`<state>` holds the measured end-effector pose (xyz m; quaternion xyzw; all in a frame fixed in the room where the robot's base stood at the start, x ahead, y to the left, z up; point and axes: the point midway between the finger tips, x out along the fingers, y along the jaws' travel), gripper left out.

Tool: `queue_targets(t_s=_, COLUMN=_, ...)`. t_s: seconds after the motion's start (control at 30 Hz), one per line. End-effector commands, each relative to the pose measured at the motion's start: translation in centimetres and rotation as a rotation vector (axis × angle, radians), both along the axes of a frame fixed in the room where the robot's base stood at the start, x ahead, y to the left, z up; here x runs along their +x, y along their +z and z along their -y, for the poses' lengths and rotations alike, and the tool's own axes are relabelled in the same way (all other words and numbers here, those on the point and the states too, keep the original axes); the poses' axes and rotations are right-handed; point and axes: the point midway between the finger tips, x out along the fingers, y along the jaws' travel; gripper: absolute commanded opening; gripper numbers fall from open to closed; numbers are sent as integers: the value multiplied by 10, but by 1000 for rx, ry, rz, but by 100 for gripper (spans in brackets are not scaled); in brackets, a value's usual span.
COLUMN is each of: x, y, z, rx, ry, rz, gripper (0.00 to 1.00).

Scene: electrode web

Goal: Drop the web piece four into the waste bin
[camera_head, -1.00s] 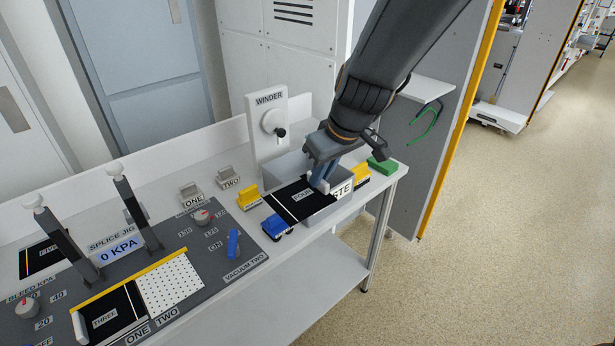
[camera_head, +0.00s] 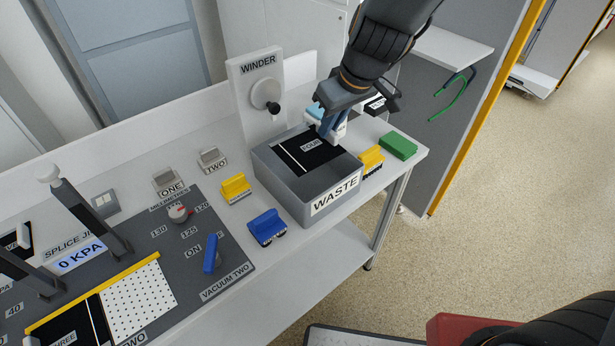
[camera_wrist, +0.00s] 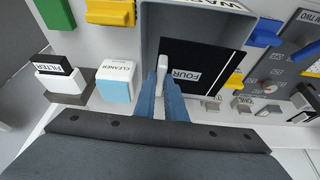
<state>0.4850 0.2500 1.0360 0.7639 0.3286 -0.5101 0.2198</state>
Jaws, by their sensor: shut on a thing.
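The web piece four (camera_head: 308,152) is a black sheet with a white line and a FOUR label. My gripper (camera_head: 328,132) is shut on a white tab at its edge. In the wrist view the sheet (camera_wrist: 206,62) lies before the blue fingers (camera_wrist: 163,92), over the bin's opening. The waste bin (camera_head: 335,193) is a grey open box with a WASTE label on its front. The sheet appears within the bin's rim in the head view. I cannot tell how far below the rim it sits.
A blue block (camera_head: 266,228) and a yellow block (camera_head: 235,188) stand left of the bin. Another yellow block (camera_head: 371,160) and a green block (camera_head: 398,146) stand right of it. The winder (camera_head: 262,92) stands behind. A cleaner box (camera_wrist: 116,80) and a filter box (camera_wrist: 62,80) are beside my gripper.

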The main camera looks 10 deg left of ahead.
Motion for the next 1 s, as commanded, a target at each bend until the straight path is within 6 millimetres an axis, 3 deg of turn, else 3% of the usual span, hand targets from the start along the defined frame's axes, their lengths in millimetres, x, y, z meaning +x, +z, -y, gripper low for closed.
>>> queue_targets(t_s=0.23, x=1, y=-30, z=1, rx=-1, ry=-2, rz=-2, gripper=0)
queue_targets(t_s=0.6, x=1, y=-34, z=2, rx=-1, ry=-4, rz=0, gripper=0)
queue_targets(t_s=0.63, x=1, y=-34, z=2, rx=-1, ry=-4, rz=0, gripper=15)
queue_targets(t_s=0.73, x=1, y=-34, z=2, rx=-1, ry=-4, rz=0, gripper=32)
queue_targets(t_s=1.0, x=1, y=-34, z=2, rx=0, ry=-4, rz=-1, gripper=32)
